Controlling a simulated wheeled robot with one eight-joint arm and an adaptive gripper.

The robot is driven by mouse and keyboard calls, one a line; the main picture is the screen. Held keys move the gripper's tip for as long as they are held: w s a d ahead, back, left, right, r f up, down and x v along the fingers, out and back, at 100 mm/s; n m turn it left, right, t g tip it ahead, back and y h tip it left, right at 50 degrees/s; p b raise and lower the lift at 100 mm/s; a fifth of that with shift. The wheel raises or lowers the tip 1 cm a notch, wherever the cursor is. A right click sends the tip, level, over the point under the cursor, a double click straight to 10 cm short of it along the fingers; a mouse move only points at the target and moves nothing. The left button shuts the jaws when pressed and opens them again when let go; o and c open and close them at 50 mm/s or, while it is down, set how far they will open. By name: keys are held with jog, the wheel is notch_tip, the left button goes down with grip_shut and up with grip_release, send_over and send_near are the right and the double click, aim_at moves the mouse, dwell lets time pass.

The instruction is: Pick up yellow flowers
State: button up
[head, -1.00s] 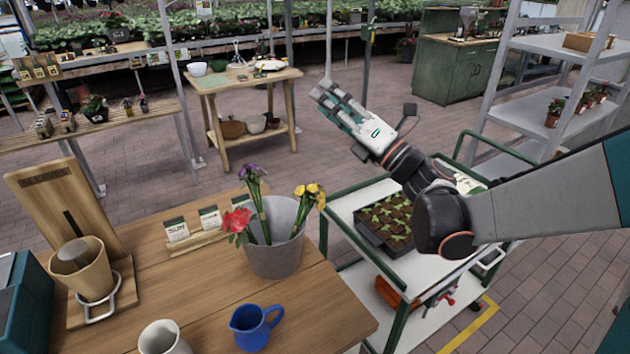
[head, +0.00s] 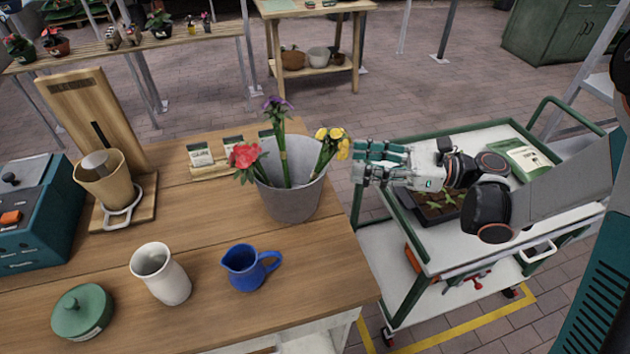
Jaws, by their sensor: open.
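The yellow flowers (head: 332,143) stand tilted to the right in a grey bucket (head: 292,198) on the wooden table. Red flowers (head: 246,156) lean left and purple flowers (head: 277,104) stand upright in the same bucket. My gripper (head: 364,162) is open and empty, just right of the yellow flowers and the bucket rim. Its fingers point left toward the blooms. Whether a fingertip touches them cannot be told from this view. The lower stems of the yellow flowers are hidden inside the bucket.
A blue jug (head: 246,270), a white vase (head: 161,273) and a green lidded jar (head: 82,311) stand on the table's front part. Seed packets (head: 200,155) stand behind the bucket. A green-framed cart (head: 440,262) stands right of the table under my arm.

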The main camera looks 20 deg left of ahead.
aim_at(326, 154)
jog(key=a, duration=0.3)
jog(key=shift+s, duration=0.15)
jog(key=shift+a+r+b, duration=0.1)
jog(key=shift+a+b, duration=1)
jog(key=shift+a, duration=1.6)
grip_shut()
